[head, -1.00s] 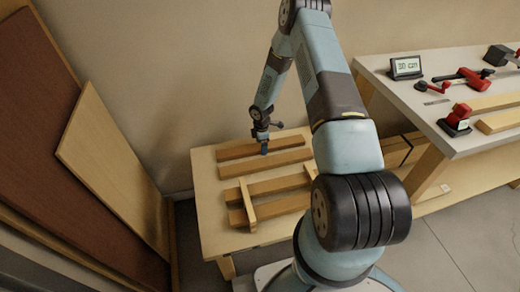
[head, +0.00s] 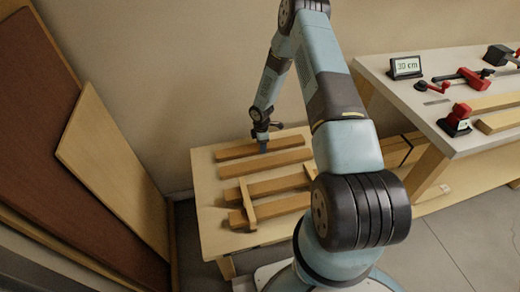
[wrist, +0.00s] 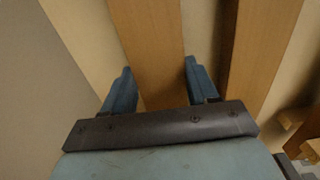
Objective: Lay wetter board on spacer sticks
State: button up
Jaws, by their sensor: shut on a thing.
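Two brown boards lie side by side at the back of the low table (head: 208,203): a rear board (head: 235,152) and a nearer board (head: 240,169). My gripper (head: 263,150) points down and is shut on the rear board. In the wrist view its two fingers (wrist: 160,88) stand on either side of that board (wrist: 147,40), with the other board (wrist: 262,50) to the right. Two pale spacer sticks, a left stick (head: 247,205) and a right stick (head: 309,170), lie across two more boards at the table's front. I cannot tell which board is wetter.
A white bench (head: 450,80) at the right holds a display (head: 405,67), red clamps (head: 465,77) and pale wood pieces (head: 498,121). Large panels (head: 108,170) lean on the left wall. My arm hides the low table's right side.

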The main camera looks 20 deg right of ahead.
notch_tip(320, 180, up, 10)
dwell(1.1)
